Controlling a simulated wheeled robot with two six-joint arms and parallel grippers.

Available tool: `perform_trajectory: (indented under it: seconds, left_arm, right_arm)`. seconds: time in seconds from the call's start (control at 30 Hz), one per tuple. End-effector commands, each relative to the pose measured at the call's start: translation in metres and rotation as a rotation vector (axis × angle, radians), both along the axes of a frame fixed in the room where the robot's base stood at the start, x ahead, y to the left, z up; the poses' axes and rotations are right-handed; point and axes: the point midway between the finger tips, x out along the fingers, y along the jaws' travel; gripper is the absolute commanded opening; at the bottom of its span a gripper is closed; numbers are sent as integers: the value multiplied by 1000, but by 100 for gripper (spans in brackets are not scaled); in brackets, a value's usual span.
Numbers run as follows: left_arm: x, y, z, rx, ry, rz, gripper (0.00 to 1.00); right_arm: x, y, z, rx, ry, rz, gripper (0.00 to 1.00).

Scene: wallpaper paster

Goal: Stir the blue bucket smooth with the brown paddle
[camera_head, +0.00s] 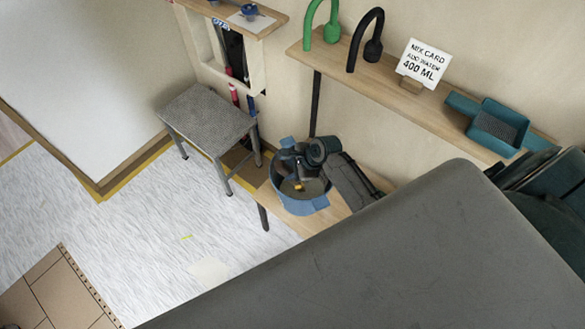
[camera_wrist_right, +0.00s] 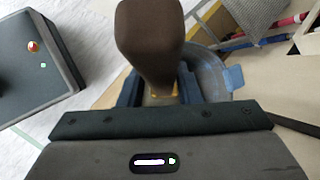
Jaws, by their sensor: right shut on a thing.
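The blue bucket (camera_head: 291,207) stands on a low wooden bench below the wall shelf. My right gripper (camera_head: 297,178) is over the bucket's mouth, its arm coming in from the right. In the right wrist view the gripper (camera_wrist_right: 160,92) is shut on the brown paddle (camera_wrist_right: 150,38), whose thick brown handle rises toward the camera. The bucket's blue-grey rim (camera_wrist_right: 212,72) shows behind it. The paddle's lower end and most of the bucket's contents are hidden by the gripper; a little brownish surface shows inside. My left gripper is in neither view.
A grey stool (camera_head: 208,118) stands just left of the bucket. The wall shelf (camera_head: 385,82) above holds green and black hooked tools, a mix card (camera_head: 424,63) reading 400 ML and a teal tray (camera_head: 497,130). The bench (camera_head: 330,212) has bare wood beside the bucket.

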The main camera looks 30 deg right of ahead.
Motion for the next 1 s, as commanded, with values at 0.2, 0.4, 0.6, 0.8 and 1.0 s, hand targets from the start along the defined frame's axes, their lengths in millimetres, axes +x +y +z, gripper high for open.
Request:
perform_trajectory:
  seconds: [0.2,0.4,0.6,0.8,1.0]
  left_arm:
    - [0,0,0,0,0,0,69]
    - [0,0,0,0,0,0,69]
    - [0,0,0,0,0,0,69]
    - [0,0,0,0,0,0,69]
    - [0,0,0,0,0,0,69]
  right_arm:
    - [-3,8,21,1,-3,0,1]
    - [-6,15,40,1,-3,0,1]
    - [-9,22,58,1,-4,0,1]
    - [-12,29,77,1,-3,0,1]
    - [-14,36,96,2,-4,0,1]
